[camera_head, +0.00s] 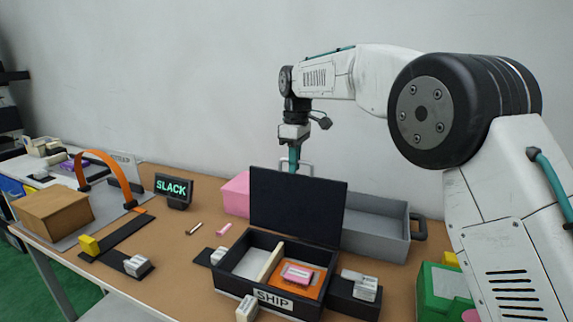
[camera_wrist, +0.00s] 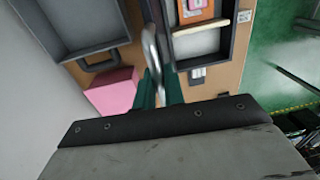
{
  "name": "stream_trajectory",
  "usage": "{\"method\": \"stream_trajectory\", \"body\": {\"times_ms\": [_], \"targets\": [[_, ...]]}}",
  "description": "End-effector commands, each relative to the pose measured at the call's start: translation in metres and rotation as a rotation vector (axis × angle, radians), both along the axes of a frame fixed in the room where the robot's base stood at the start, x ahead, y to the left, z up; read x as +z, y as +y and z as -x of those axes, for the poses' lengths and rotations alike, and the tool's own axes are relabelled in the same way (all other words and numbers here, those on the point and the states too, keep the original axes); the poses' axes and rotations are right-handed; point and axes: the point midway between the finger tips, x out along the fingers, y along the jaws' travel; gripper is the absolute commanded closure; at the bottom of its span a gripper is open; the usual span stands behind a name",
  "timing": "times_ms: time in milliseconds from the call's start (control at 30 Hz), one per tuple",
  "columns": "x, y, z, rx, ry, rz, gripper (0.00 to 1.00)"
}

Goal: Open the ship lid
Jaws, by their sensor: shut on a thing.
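The black box labelled SHIP (camera_head: 268,297) stands on the table with its dark lid (camera_head: 298,207) raised about upright at its back edge. The box interior also shows in the wrist view (camera_wrist: 222,45). My gripper (camera_head: 293,163) is just behind the lid's top edge, pointing down. In the wrist view my gripper's green fingers (camera_wrist: 158,90) are shut on a curved metal handle (camera_wrist: 151,48), and the lid is seen nearly edge-on. In the head view the lid hides the fingertips and most of the handle.
A grey tray (camera_head: 375,228) and a pink box (camera_head: 236,194) stand behind the SHIP box. Inside it lie a divider and a pink item (camera_head: 298,274) on orange. A SLACK sign (camera_head: 174,188), orange arch (camera_head: 112,160) and cardboard box (camera_head: 55,211) are left. A green box (camera_head: 440,290) is right.

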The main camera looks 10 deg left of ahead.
Motion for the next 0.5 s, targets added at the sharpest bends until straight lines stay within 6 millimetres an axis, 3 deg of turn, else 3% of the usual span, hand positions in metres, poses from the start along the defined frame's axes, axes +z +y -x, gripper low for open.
{"method": "stream_trajectory", "body": {"times_ms": [467,500], "targets": [[-0.0028,-0.0007,-0.0007,0.002,0.004,0.009,1.0],[-0.0028,-0.0007,-0.0007,0.002,0.005,0.009,0.84]]}}
